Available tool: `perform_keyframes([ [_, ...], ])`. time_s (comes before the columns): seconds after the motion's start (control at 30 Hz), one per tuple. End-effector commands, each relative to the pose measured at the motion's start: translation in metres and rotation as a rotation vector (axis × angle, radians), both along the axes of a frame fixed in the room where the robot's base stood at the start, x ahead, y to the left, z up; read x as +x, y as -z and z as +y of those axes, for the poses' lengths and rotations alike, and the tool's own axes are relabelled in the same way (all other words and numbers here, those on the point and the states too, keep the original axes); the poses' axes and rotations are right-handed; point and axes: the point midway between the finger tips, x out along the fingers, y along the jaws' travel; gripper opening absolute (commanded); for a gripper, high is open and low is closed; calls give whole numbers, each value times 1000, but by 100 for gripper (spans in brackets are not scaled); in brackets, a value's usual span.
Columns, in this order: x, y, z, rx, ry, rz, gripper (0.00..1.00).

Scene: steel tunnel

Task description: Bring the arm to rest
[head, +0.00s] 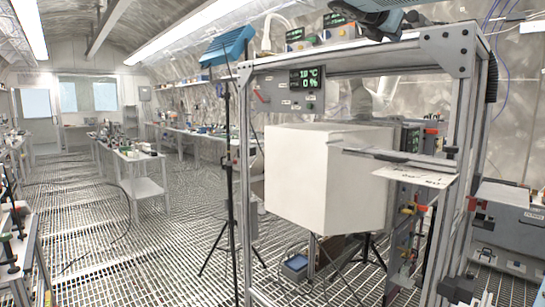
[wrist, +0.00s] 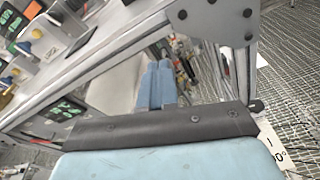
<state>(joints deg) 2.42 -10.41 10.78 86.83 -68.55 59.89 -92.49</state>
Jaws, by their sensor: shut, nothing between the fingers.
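My gripper (wrist: 158,82) shows in the wrist view as two light-blue fingers side by side, shut with nothing between them. They point past the metal frame's top beam, and the beam's bolted corner plate (wrist: 215,20) is close to their right. In the head view, a blue and dark part of my arm is at the top edge, above the frame's top beam (head: 350,58). The fingertips cannot be made out there. A large white box (head: 325,178) is inside the frame, below that beam.
The frame carries a display panel (head: 305,80) and a flat plate (head: 415,175) jutting out on the right. A blue lamp on a tripod (head: 228,45) stands left of it. Instruments (head: 300,40) sit behind the top beam. Workbenches line the tunnel; the grated floor (head: 180,215) at left is largely open.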

Motion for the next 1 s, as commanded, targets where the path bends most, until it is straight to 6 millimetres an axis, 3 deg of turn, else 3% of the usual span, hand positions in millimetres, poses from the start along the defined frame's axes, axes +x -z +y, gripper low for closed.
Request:
perform_keyframes([
  [0.1,-32,59,2,279,24,-80,0],
  [0.37,-110,193,14,920,229,-265,0],
  [0.7,-221,358,48,1669,789,-518,0],
  [0.83,-252,401,63,1845,1012,-591,0],
  [1.0,-271,428,72,1951,1177,-643,0],
])
